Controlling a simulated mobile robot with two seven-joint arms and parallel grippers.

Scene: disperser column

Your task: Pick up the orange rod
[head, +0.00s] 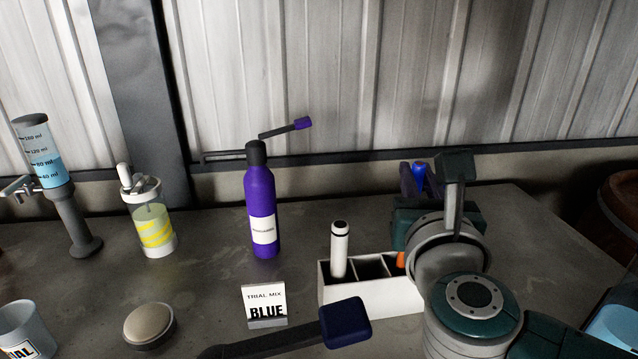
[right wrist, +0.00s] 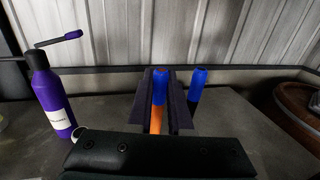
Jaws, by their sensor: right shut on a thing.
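The orange rod (right wrist: 156,120) has a blue top and stands upright between the dark fingers of my right gripper (right wrist: 156,103) in the right wrist view. The gripper is shut on it. In the head view a small orange part of the rod (head: 400,260) shows at the right compartment of the white holder (head: 372,299), below my right gripper (head: 413,180). Its lower end is hidden, so I cannot tell whether it touches the holder's bottom. My left gripper is not in view.
A white rod (head: 339,252) stands in the holder's left compartment. A purple bottle (head: 261,200) stands behind it. Another blue-topped piece (right wrist: 199,77) is right of the fingers. A BLUE card (head: 265,300), a round button (head: 149,324) and a dark blue lever end (head: 345,322) are in front.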

